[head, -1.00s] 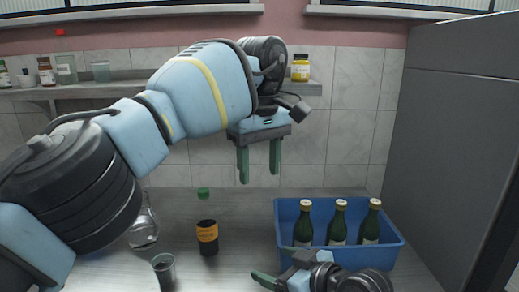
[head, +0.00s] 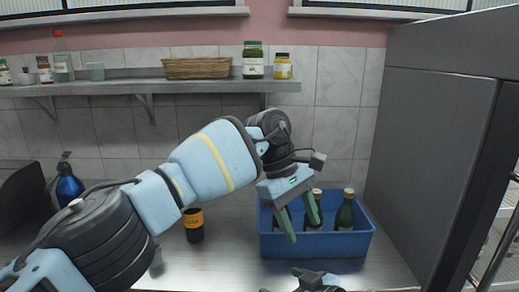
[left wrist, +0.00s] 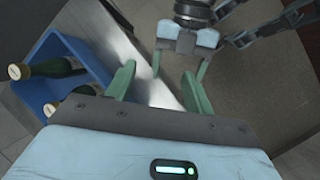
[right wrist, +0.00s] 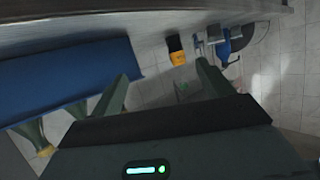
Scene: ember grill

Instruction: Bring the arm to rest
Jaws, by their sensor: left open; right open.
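My left arm reaches in from the left in the head view. My left gripper (head: 298,212) points down, open and empty, in front of the blue crate (head: 335,244). In the left wrist view its two green fingers (left wrist: 158,84) stand apart with nothing between them. My right gripper shows only partly at the bottom edge of the head view. It is also in the left wrist view (left wrist: 180,66), beyond the left fingers. In the right wrist view its fingers (right wrist: 163,70) are apart and empty.
Green bottles (head: 345,213) stand in the crate, partly hidden by my left gripper. A dark bottle with an orange label (head: 194,224) and a blue spray bottle (head: 69,184) stand on the counter. A tall grey cabinet (head: 430,140) bounds the right. A wall shelf (head: 110,88) holds jars and a basket.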

